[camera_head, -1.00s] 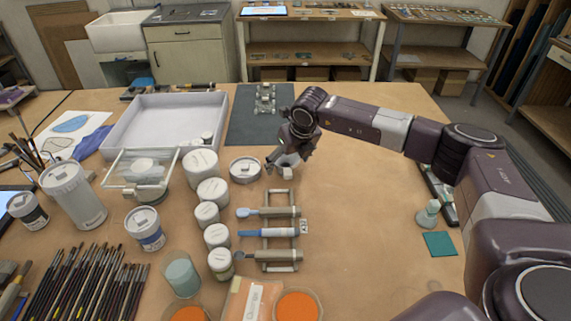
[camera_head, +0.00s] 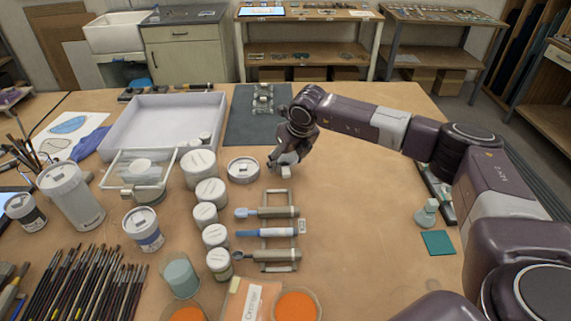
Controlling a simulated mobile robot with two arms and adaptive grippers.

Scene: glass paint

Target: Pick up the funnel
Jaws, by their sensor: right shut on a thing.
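A small pale grey funnel (camera_head: 286,172) is on the tan table just right of a round open tin, partly hidden by my right gripper. My right gripper (camera_head: 282,163) reaches in from the right, points down and is shut on the funnel. The funnel is still low, at about table height; whether it touches the table I cannot tell. My left gripper is not in view.
The round tin (camera_head: 243,170) is close on the left, with a column of white jars (camera_head: 211,192) beyond. A rack of tools (camera_head: 268,231) lies in front. A dark mat (camera_head: 258,125) lies behind. The table to the right is largely clear.

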